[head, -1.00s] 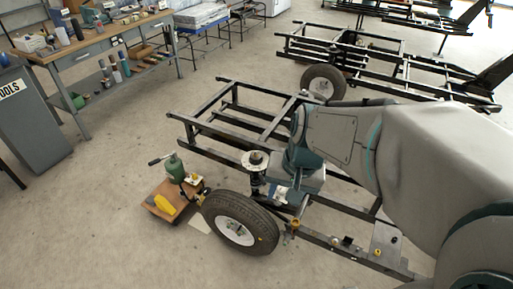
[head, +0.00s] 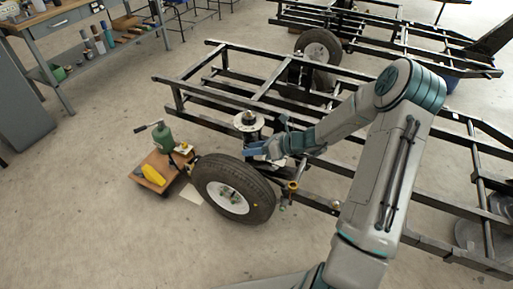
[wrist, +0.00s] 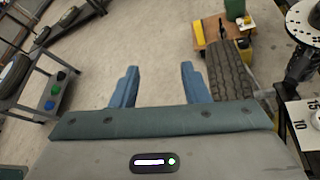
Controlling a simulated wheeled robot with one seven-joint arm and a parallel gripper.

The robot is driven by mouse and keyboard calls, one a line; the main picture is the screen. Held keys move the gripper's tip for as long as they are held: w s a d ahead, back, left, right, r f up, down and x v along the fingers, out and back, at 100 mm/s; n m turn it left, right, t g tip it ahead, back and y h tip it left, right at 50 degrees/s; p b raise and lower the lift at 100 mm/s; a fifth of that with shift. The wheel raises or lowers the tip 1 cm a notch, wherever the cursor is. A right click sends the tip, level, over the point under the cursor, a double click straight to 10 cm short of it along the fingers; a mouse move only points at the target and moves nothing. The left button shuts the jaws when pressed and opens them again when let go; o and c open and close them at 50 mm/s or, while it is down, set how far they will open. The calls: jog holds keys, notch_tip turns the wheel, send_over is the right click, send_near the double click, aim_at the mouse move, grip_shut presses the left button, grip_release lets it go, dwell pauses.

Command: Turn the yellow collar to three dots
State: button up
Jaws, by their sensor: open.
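A suspension strut (head: 248,126) with a pale round top plate stands upright behind the wheel in the head view. In the wrist view its round plate (wrist: 304,20) and dark body are at the right edge. I cannot make out a yellow collar or dots on it. My gripper (head: 256,151), with blue fingers, is beside the strut in the head view, just above the tyre. In the wrist view my gripper (wrist: 158,82) is open, with only floor visible between its fingers. The strut lies to the right of both fingers.
The wheel (head: 234,188) is close below my gripper. A wooden board (head: 165,168) carries a green bottle jack (head: 163,136) and a yellow object (head: 153,174). A black frame (head: 270,75) surrounds the strut. A white number card (wrist: 301,117) shows at right. Open floor lies left.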

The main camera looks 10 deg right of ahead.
jog(key=w+d+f+m+t+b, duration=0.3)
jog(key=w+d+f+m+t, duration=0.25)
jog(key=f+m, duration=0.4)
jog(key=m+t+h+b, duration=0.3)
jog(key=m+t+h, duration=0.1)
jog(key=m, duration=0.5)
send_near(257, 139)
jog(key=b+x, duration=0.1)
jog(key=x, duration=0.2)
jog(key=b+x, duration=0.1)
jog(key=x, duration=0.2)
jog(key=f+b+x, duration=0.1)
jog(key=x, duration=0.3)
jog(key=shift+a, duration=0.1)
jog(key=shift+c, duration=0.2)
jog(key=shift+s, duration=0.1)
grip_shut()
